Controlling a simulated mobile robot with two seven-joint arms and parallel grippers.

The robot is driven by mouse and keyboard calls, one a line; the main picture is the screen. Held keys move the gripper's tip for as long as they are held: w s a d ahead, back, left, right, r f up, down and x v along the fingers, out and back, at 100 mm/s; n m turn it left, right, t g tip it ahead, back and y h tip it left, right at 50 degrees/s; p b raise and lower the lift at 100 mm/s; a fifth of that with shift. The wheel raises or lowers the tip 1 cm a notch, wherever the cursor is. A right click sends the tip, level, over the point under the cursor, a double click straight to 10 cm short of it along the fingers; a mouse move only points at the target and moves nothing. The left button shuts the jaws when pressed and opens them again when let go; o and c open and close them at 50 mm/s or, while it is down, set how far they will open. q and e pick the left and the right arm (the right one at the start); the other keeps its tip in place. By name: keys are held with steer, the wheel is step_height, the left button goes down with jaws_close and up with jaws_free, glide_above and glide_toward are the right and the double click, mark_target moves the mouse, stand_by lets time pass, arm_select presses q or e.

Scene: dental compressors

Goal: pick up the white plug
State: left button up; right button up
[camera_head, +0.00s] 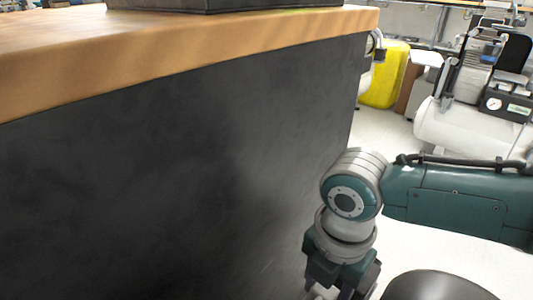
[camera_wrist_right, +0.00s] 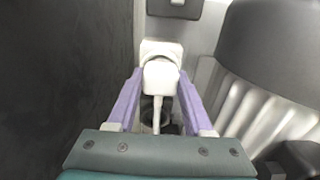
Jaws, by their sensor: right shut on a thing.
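The white plug (camera_wrist_right: 160,77) shows in the right wrist view, with a white stem or cord running from it toward the gripper's palm. My right gripper (camera_wrist_right: 161,86) has its two purple fingers on either side of the plug and is shut on it. A wider white piece (camera_wrist_right: 161,47) sits directly beyond the plug; I cannot tell whether the two are joined. In the head view my right gripper (camera_head: 340,287) points down beside the dark bench side, and its fingertips are cut off at the bottom edge. The plug cannot be made out there. My left gripper is not in view.
A bench with a wooden top (camera_head: 200,42) and a dark side panel (camera_head: 190,170) stands close to my right gripper. A white compressor (camera_head: 460,125) and a yellow object (camera_head: 385,75) are behind at the right. Pale floor lies between them and the bench.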

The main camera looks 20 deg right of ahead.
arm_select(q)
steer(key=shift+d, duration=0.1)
arm_select(e)
jaws_close()
